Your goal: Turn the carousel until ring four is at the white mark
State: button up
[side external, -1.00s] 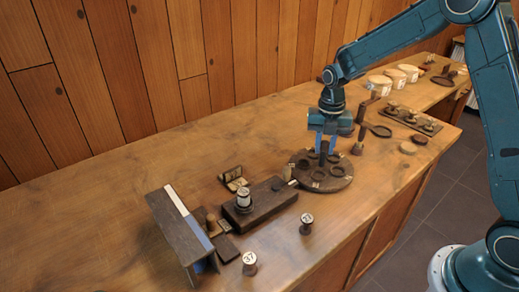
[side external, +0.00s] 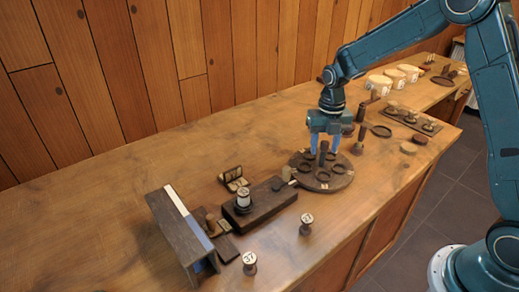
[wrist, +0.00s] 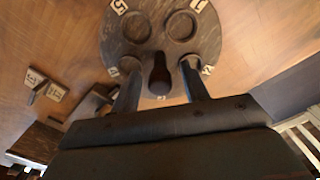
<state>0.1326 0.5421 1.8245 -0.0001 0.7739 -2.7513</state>
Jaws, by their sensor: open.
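The carousel (side external: 345,184) is a round dark wooden disc on the bench with several ring-shaped seats and small pale number labels on its rim. A dark upright post (side external: 323,154) stands on it. My gripper (side external: 324,151) is open above the disc, with its blue fingers on either side of the post. In the wrist view the post (wrist: 160,75) lies between the fingertips, with a gap on each side.
A dark block (side external: 262,205) with a spool on it stands left of the carousel. Two loose spools (side external: 306,224) (side external: 249,263) stand near the front edge. A board with spools (side external: 411,119) and pale round tubs (side external: 380,84) are behind to the right.

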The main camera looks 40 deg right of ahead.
jog(key=shift+r, duration=0.1)
jog(key=shift+r, duration=3.4)
jog(key=shift+c, duration=0.5)
grip_shut()
jog(key=shift+r, duration=0.1)
jog(key=shift+r, duration=1.9)
